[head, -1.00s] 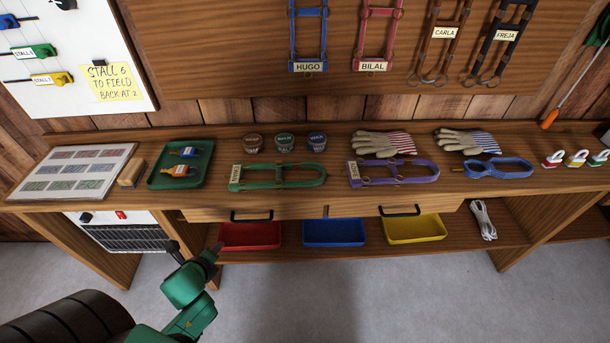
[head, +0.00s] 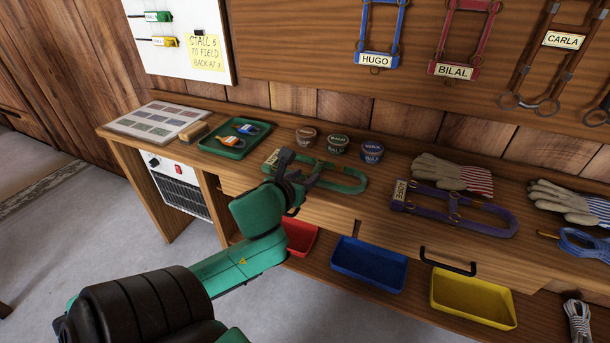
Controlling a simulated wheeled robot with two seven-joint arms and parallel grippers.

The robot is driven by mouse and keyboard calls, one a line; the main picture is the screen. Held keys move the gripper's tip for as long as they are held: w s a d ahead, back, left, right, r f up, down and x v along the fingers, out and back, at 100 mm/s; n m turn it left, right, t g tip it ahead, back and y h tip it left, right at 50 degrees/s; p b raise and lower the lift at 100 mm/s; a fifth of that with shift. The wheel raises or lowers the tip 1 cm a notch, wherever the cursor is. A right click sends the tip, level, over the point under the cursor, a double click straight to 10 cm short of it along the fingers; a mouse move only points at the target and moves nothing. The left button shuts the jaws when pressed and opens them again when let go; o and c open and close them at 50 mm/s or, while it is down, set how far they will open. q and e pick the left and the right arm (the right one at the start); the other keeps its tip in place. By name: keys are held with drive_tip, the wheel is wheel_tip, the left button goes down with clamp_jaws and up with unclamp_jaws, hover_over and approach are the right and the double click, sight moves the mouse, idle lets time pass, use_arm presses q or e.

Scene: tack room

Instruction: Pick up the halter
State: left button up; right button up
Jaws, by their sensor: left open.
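A green halter (head: 342,183) lies flat on the wooden bench. My left gripper (head: 290,172) is open in front of it and covers part of its left end; I cannot tell whether they touch. A purple halter (head: 468,219) with a name tag lies to its right on the bench. A blue halter (head: 388,35) tagged HUGO, a red halter (head: 443,66) tagged BILAL and a brown halter (head: 543,75) tagged CARLA hang on the wall board. My right gripper is not in view.
A green tray (head: 250,144) with small brushes, several small tubs (head: 337,145) and gloves (head: 440,172) stand on the bench (head: 385,208). Red, blue (head: 368,268) and yellow (head: 475,297) bins sit on the shelf below. A drawer handle (head: 447,262) sticks out in front.

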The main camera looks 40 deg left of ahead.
sight(317, 167)
use_arm(q)
drive_tip(key=b+x, duration=0.1)
drive_tip(key=x, duration=0.7)
drive_tip(key=shift+a, duration=0.15)
clamp_jaws()
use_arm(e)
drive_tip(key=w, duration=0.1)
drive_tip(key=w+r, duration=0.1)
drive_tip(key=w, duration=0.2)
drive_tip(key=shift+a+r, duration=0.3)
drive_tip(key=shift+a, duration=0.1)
